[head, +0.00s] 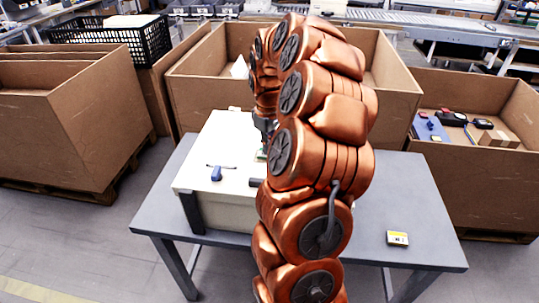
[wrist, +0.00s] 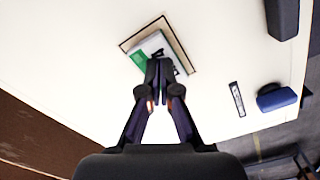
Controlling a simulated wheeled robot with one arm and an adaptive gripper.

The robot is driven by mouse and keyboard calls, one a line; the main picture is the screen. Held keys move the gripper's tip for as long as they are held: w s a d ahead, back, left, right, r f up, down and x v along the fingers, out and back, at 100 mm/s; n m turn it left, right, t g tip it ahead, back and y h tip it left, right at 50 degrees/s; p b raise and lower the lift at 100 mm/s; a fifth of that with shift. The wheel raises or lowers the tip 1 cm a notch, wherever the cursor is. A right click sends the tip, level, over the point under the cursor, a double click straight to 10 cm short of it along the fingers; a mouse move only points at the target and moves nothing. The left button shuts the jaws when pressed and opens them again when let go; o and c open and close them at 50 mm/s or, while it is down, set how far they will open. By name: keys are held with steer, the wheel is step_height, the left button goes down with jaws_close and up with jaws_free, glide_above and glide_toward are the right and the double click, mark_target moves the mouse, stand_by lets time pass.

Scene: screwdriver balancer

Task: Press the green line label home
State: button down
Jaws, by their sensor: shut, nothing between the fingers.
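The green line label (wrist: 138,57), a white piece with a green edge, lies inside a dark-outlined square (wrist: 181,58) on the white panel (wrist: 80,60) in the wrist view. It sits slightly askew in the square. My gripper (wrist: 160,66) is shut with nothing between its fingers, and its tips overlap the label's lower right part. I cannot tell whether they touch it. In the head view, a bit of green (head: 261,155) shows beside my arm on the pale box (head: 225,140); my arm hides most of that spot.
A blue tool (head: 216,174) lies on the box top, with a thin dark strip (head: 220,166) near it. Large cardboard bins (head: 85,120) stand around the table.

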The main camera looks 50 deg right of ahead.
steer(key=shift+r, duration=0.1)
stand_by(0.3)
steer(key=shift+r+p, duration=0.45)
steer(key=shift+r, duration=1.95)
steer(key=shift+a, duration=0.25)
steer(key=s+a+r+n, duration=0.15)
steer(key=s+a, duration=0.25)
steer(key=a, duration=0.7)
steer(key=s+a+r+m, duration=0.1)
steer(key=s+a+r, duration=0.15)
steer(key=a, duration=0.95)
steer(key=s+a+f+g, duration=0.1)
steer(key=s+a, duration=0.3)
steer(key=s, duration=0.4)
steer(key=s+a+f+m, duration=0.1)
steer(key=s+a+f, duration=0.2)
steer(key=s, duration=0.6)
steer(key=shift+s+a+f+g, duration=0.2)
steer(key=shift+a+g, duration=0.2)
steer(key=shift+a, duration=0.6)
